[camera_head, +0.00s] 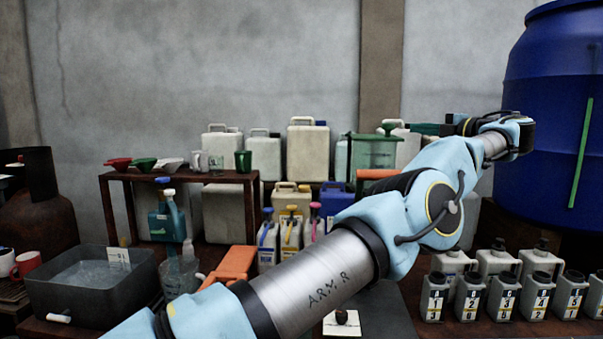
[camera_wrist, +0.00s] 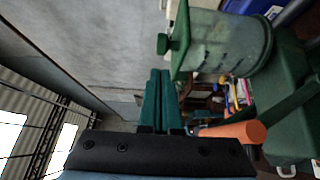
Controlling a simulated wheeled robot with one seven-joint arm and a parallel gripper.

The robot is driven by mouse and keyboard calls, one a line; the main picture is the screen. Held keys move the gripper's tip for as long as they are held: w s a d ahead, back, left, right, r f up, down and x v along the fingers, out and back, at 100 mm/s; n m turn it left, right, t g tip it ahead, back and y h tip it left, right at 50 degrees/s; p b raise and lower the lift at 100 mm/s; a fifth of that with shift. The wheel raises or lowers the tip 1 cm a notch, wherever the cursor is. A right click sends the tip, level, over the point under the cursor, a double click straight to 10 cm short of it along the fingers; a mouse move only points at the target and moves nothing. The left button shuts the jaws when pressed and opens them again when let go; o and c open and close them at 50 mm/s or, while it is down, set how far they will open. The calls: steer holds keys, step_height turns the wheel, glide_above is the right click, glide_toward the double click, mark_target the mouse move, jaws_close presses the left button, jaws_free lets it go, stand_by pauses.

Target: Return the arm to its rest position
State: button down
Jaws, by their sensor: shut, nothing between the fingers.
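My arm (camera_head: 320,280) reaches from the bottom of the head view up to the right, in front of the benches. Its wrist bends back to the left near the blue drum. My gripper (camera_head: 424,129) points left, with its teal fingers beside the lid of a green see-through tank (camera_head: 374,152). In the wrist view my gripper (camera_wrist: 160,98) shows its two teal fingers together with nothing held. The green tank (camera_wrist: 228,45) is to the right of the fingers there. I cannot tell whether they touch it.
A large blue drum (camera_head: 545,130) stands close by my wrist. Pale jerrycans (camera_head: 307,150) line the back. Numbered bottles (camera_head: 503,297) stand at lower right, and a grey basin (camera_head: 95,300) at lower left. An orange cylinder (camera_wrist: 235,132) lies right of my fingers.

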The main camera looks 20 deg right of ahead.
steer(key=shift+w, duration=0.1)
